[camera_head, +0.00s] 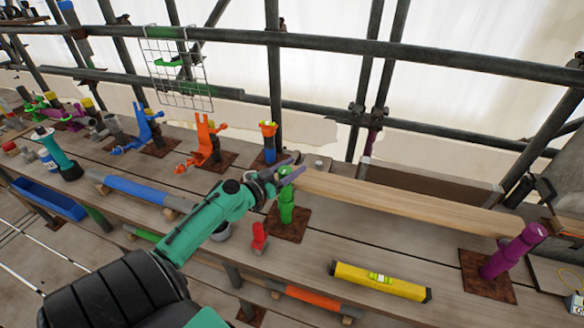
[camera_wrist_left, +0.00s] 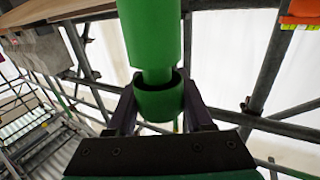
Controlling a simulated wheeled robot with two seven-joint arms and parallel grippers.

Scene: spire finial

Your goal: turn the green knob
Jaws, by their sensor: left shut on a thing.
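The green knob (camera_head: 286,198) tops a green upright post on a rusty square plate (camera_head: 288,222), right of centre on the plank deck. It shows close up in the left wrist view as a green ring-like cap (camera_wrist_left: 158,102) on a green cylinder (camera_wrist_left: 150,35). My left gripper (camera_head: 283,176) has come in from the left and is shut on the knob. Its dark fingers lie on both sides of the cap in the left wrist view (camera_wrist_left: 160,112). In the head view the fingers partly hide the knob's top. My right gripper is not in view.
A wooden beam (camera_head: 400,198) lies just right of the knob. Orange (camera_head: 207,140), blue (camera_head: 148,128) and purple (camera_head: 515,250) fixtures stand along the deck. Scaffold rails (camera_head: 330,42) run behind.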

